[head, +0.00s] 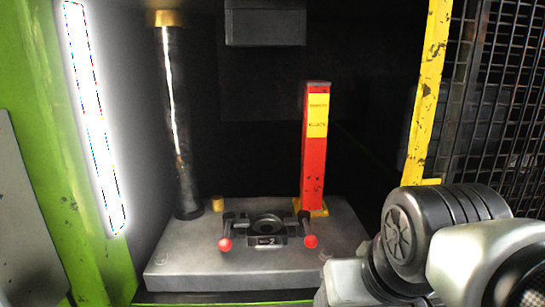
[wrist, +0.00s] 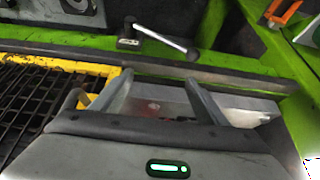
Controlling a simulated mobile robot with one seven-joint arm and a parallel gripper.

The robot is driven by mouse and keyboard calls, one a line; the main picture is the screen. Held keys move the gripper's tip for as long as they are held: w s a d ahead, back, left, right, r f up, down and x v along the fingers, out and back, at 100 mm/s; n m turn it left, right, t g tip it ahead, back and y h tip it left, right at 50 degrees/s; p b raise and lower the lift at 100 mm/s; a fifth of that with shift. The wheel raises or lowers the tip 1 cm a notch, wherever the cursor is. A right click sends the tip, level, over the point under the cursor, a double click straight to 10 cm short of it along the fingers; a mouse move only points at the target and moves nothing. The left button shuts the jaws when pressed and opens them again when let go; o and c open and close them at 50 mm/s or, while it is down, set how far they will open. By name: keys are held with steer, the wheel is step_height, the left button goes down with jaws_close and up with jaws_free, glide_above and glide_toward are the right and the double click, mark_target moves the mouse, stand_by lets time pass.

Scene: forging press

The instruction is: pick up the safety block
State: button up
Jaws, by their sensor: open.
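The safety block (head: 314,155) is a tall red post with a yellow label on its upper half. It stands upright on the right rear part of the grey press bed (head: 190,262), with yellow at its foot. In the wrist view my gripper (wrist: 158,80) has its two grey fingers spread apart, with nothing held between them. A pale grey surface with a faint reddish patch shows beyond the fingers. I cannot make out the safety block in the wrist view. My arm fills the lower right of the head view, apart from the block; the fingers are not clear there.
A die with two red-knobbed handles (head: 267,226) sits in front of the block. A dark column (head: 180,130) stands left, and a dark ram (head: 265,22) hangs above. A yellow post (head: 428,90) and mesh guard are right. A green ledge (wrist: 90,45) carries a metal lever (wrist: 160,38).

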steer(key=shift+c, duration=0.6)
steer(key=t+b, duration=0.7)
steer(key=b, duration=0.3)
glide_toward(314, 135)
steer(key=x, duration=0.7)
steer(key=shift+w+d, duration=0.2)
steer(key=shift+w, duration=0.25)
steer(key=shift+x, duration=2.55)
steer(key=shift+d+f, duration=0.1)
jaws_close()
